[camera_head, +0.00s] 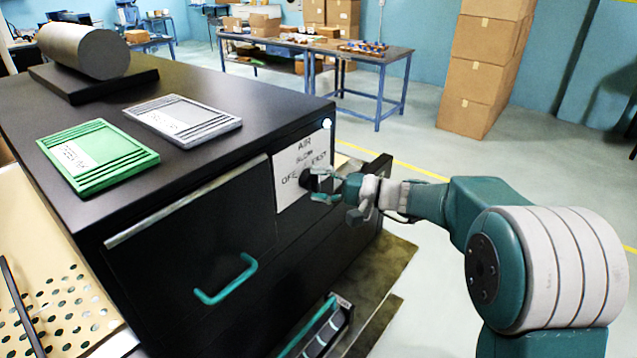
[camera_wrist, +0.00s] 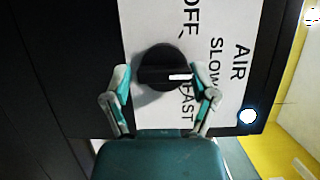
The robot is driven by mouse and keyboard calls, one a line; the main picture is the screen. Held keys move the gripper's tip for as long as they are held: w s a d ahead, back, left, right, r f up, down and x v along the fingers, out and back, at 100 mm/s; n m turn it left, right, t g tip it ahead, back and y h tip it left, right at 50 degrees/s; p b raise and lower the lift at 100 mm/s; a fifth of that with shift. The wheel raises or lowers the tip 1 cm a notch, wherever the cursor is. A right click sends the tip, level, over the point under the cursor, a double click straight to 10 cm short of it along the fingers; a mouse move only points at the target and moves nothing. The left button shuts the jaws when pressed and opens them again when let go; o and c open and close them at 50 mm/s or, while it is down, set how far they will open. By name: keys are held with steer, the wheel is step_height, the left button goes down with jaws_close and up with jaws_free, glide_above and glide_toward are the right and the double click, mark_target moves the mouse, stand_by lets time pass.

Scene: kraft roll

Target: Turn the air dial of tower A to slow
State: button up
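The air dial is a black round knob (camera_wrist: 160,66) with a white mark, on a white panel (camera_head: 287,195) lettered AIR, OFF, SLOW and FAST. The panel also fills much of the wrist view (camera_wrist: 225,25), turned sideways. The dial's white mark points right in the wrist view, toward the word SLOW. My gripper (camera_head: 322,186) is at the panel, in front of the dial. In the wrist view its fingers (camera_wrist: 163,78) stand apart, one on each side of the knob. The right finger is very close to the knob; I cannot tell whether it touches.
The panel is on a black cabinet (camera_head: 200,250) with a teal handle (camera_head: 228,281). A lit white lamp (camera_head: 326,123) is at its top corner. A green frame (camera_head: 97,155), a grey frame (camera_head: 183,119) and a grey roll (camera_head: 85,50) on a black base lie on top.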

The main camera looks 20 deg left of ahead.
steer(key=shift+o, duration=0.3)
steer(key=shift+w, duration=0.1)
steer(key=d, duration=1.2)
steer(key=s+d+f+t+h, duration=0.1)
steer(key=s+d+t+h, duration=0.1)
steer(key=s+d+h, duration=0.7)
steer(key=s+d+f+t+h, duration=0.1)
steer(key=s+d+t+h, duration=0.2)
steer(key=s+d+h, duration=0.6)
steer(key=s+d, duration=0.1)
steer(key=s, duration=0.8)
steer(key=shift+s+d+f+t, duration=0.3)
steer(key=shift+s+d, duration=0.1)
